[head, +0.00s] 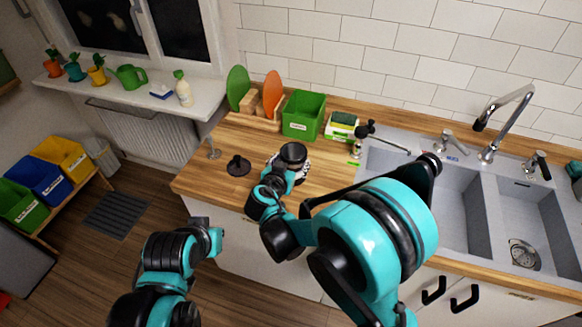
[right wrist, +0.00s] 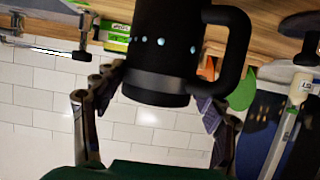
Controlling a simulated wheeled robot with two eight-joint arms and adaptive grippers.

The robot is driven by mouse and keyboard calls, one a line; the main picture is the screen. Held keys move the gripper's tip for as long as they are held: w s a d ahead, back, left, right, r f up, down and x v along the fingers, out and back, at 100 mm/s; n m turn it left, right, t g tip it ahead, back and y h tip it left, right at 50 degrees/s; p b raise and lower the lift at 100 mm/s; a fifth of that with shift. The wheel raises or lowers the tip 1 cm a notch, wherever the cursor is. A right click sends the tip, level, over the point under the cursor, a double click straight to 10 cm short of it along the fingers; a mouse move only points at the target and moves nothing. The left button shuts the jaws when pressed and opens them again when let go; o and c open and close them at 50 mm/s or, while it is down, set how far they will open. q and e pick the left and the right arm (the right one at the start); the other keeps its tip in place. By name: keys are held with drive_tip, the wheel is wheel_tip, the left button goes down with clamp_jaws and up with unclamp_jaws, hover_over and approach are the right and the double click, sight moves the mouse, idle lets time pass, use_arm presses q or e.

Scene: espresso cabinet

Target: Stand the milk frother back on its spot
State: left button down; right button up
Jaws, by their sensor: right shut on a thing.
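The milk frother (head: 292,153) is a black jug with a dark handle. My right gripper (head: 282,172) is shut around it at the counter's front side. In the right wrist view the frother (right wrist: 165,45) sits between the two fingers, its handle to the right and a row of small lights on its side; that picture looks upside down. A black round base (head: 238,166) with a raised middle stands on the wooden counter (head: 215,180), left of the frother and apart from it. My left gripper (head: 212,240) is low, in front of the counter; its fingers are not clear.
Behind are a rack with green and orange plates (head: 272,92), a green bin (head: 304,116) and a sponge box (head: 342,125). The sink (head: 455,205) and taps are at the right.

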drive_tip(key=shift+f, duration=0.95)
drive_tip(key=shift+r, duration=0.1)
drive_tip(key=o, duration=1.4)
drive_tip(key=shift+f+b, duration=0.2)
drive_tip(key=shift+b, duration=0.1)
drive_tip(key=o, duration=0.4)
drive_tip(key=shift+r, duration=0.2)
